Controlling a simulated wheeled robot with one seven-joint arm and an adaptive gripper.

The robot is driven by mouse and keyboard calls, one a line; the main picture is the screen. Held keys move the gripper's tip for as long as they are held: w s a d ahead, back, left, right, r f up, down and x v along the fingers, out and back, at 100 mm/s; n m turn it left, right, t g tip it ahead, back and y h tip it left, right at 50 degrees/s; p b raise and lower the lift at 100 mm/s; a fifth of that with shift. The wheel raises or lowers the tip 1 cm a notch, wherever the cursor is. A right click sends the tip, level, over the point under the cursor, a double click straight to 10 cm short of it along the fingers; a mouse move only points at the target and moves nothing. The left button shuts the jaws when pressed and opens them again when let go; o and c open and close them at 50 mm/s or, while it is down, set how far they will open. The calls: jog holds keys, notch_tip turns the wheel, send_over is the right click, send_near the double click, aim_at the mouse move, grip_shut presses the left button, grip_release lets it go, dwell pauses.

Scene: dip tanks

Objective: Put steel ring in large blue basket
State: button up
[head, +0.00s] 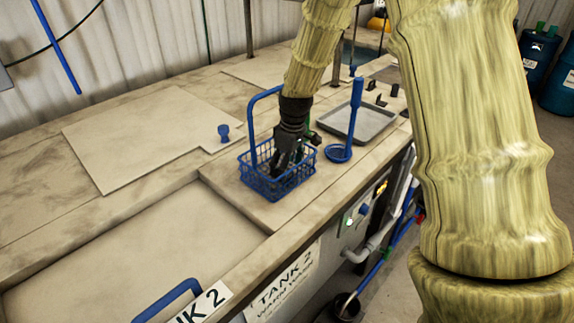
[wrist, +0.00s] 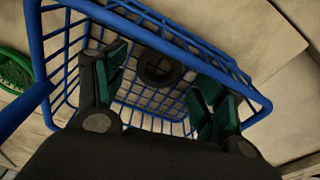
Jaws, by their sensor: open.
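The large blue basket (head: 262,183) is a wire-mesh basket with a tall handle. It stands on the pale bench top, and its rim also shows in the wrist view (wrist: 262,103). My gripper (head: 284,163) reaches down into the basket from above. In the wrist view its fingers (wrist: 162,82) are spread apart inside the basket walls. A dark ring (wrist: 148,76), which looks like the steel ring, shows between the fingers inside the basket, with no finger visibly closed on it. The head view hides the ring behind the gripper and mesh.
A blue long-handled ladle-like tool (head: 339,152) stands right of the basket, with a grey tray (head: 375,123) behind it. A small blue knob (head: 224,132) lies to the left on a cover. A green mesh item (wrist: 14,72) sits close beside the basket.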

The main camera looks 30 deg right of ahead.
jog(key=shift+w+r, duration=0.1)
jog(key=shift+r, duration=0.55)
notch_tip(320, 180, up, 7)
jog(key=b, duration=0.2)
jog(key=shift+s+d+r+b, duration=0.2)
jog(key=shift+s+b, duration=0.15)
jog(key=shift+s, duration=0.1)
dwell(0.8)
